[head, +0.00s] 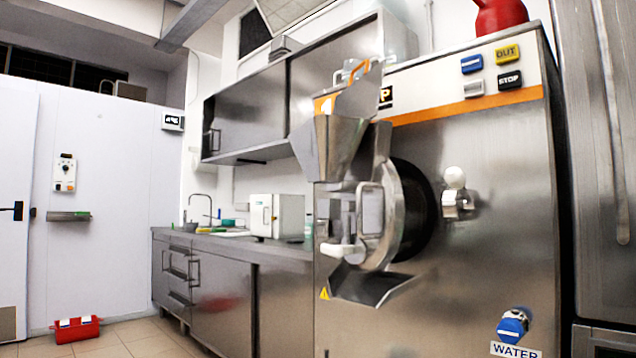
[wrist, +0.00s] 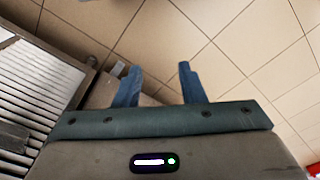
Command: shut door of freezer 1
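A dark round opening (head: 418,210) shows behind the door's right edge, so the door looks ajar. My gripper (wrist: 158,70) shows only in the wrist view, with its two blue fingers apart and nothing between them. It points towards the tiled floor, and the door is not in that view.
A spout tray (head: 370,288) juts out below the door. A steel counter (head: 225,290) with a sink and a white box (head: 277,215) runs to the left. A red box (head: 76,329) lies on the floor at far left. A slatted grille (wrist: 35,85) is close by in the wrist view.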

